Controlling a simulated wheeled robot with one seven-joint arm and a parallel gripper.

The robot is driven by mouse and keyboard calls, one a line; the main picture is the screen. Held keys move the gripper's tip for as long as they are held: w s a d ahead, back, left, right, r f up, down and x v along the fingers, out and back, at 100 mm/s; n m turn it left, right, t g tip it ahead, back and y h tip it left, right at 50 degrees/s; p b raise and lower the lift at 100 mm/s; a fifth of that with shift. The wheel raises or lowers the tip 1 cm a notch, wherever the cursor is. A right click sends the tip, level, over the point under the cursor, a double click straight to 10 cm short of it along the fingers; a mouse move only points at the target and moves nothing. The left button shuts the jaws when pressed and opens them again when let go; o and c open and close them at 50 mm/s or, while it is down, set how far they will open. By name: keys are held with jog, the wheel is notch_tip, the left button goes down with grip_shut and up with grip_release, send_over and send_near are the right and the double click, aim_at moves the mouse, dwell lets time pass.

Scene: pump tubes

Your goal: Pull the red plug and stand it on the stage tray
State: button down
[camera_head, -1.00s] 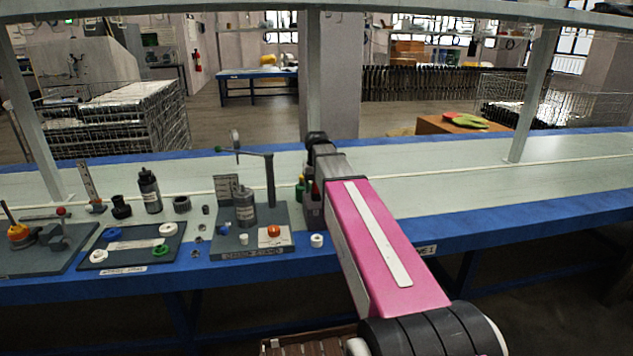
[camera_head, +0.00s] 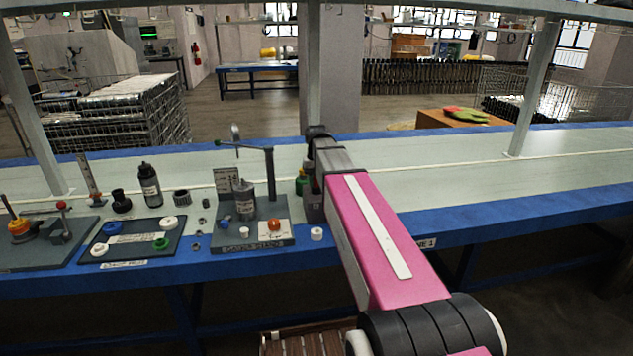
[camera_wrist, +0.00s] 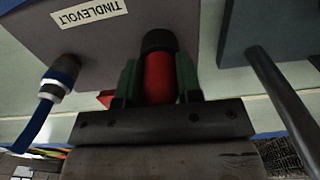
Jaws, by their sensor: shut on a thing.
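In the wrist view my gripper (camera_wrist: 157,72) has its green-lined fingers shut on the red plug (camera_wrist: 159,82), one finger on each side. The plug's black end (camera_wrist: 158,42) points up in the picture, over the face of a grey box (camera_wrist: 110,45) labelled TINDLEVOLT. I cannot tell whether it is still seated in the box.
A blue plug (camera_wrist: 58,77) with a cable sits in the box beside the red one. Left of my arm is a grey stand (camera_head: 265,238) with an upright post, a bottle and an orange knob. Black bottles (camera_head: 150,186) stand behind the tray. The bench right of my arm is clear.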

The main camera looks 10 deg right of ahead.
jog(key=shift+r, duration=0.65)
dwell(0.5)
jog(key=shift+r, duration=2.1)
